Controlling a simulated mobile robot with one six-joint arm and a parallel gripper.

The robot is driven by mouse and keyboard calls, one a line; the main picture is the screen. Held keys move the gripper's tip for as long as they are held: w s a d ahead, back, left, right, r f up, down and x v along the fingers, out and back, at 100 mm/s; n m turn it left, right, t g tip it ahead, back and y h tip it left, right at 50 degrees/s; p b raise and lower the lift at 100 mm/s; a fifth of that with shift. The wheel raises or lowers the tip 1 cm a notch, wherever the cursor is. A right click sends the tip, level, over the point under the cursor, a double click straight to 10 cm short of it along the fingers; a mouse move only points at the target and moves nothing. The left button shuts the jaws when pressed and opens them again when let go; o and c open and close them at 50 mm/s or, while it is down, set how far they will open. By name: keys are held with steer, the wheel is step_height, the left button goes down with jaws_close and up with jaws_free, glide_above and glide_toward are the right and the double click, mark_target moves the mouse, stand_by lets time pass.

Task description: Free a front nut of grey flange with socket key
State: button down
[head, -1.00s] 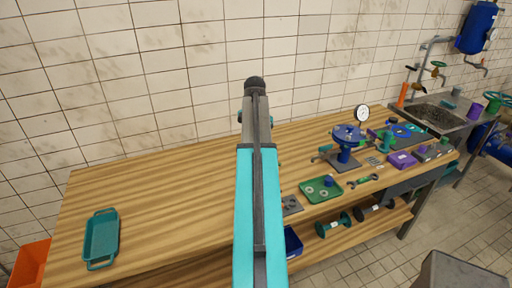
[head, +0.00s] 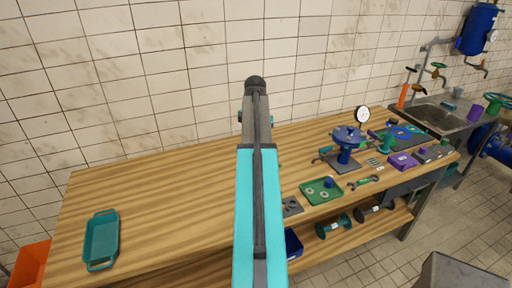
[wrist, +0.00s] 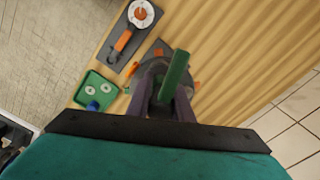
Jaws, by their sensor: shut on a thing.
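In the wrist view my gripper (wrist: 166,96) is shut on a green bar-like tool (wrist: 176,72), which looks like the socket key. The tool's lower end is hidden between the fingers. Just behind it is a round grey part (wrist: 148,74) that looks like the grey flange, with small orange pieces around it that may be its nuts. The tool and fingers cover much of the flange, so I cannot tell whether the key sits on a nut. In the head view my arm hides the gripper and flange.
A green tray (head: 310,196) with pale rings and a blue piece is on the wooden bench (head: 160,200); it also shows in the wrist view (wrist: 82,98). A blue-wheeled stand (head: 345,152) is beyond it. A teal tray (head: 101,240) is far left. The bench's left half is mostly clear.

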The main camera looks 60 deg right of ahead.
steer(key=shift+a+r, duration=0.1)
steer(key=shift+r, duration=0.05)
steer(key=shift+r, duration=1.6)
